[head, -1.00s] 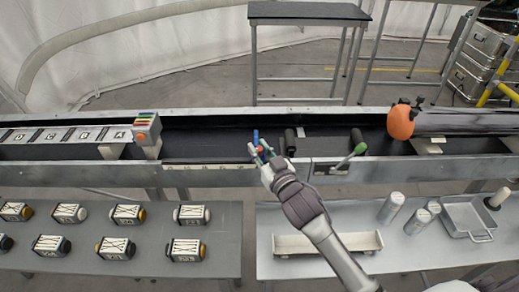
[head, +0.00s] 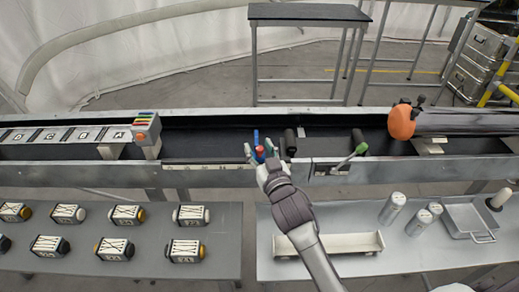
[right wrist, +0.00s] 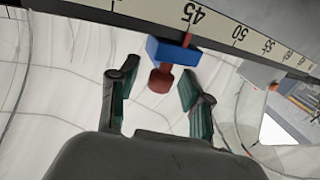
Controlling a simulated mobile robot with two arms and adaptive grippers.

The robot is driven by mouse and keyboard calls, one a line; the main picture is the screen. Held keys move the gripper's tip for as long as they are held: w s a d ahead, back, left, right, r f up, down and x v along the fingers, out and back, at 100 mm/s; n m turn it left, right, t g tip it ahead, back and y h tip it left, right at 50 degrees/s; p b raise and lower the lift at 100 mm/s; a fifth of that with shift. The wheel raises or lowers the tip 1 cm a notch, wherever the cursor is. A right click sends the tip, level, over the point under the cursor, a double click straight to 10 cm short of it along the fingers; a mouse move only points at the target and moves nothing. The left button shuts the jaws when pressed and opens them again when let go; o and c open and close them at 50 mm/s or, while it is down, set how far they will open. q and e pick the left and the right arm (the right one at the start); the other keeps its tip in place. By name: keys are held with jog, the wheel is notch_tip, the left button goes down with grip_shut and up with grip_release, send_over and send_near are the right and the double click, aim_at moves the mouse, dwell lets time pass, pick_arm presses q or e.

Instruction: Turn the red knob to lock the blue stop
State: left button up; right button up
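The blue stop (right wrist: 173,51) sits on a scale rail in the right wrist view, near the 45 mark. The red knob (right wrist: 160,79) sticks out from it toward my right gripper (right wrist: 160,92). The two fingers are open, one on each side of the knob, with gaps to both. My left gripper is not in view.
A green-handled lever (head: 358,151) stands on the trough (head: 210,176) to the right. Several tied bundles (head: 127,215) lie on the left front table, and a long tray (head: 330,244) lies on the right one.

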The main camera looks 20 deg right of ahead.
jog(key=shift+s+f, duration=0.1)
jog(key=s, duration=1.2)
jog(key=shift+d, duration=0.2)
jog(key=shift+w, duration=0.1)
jog(key=w, duration=1)
jog(key=shift+w+a, duration=0.2)
jog(key=shift+w, duration=0.2)
grip_shut()
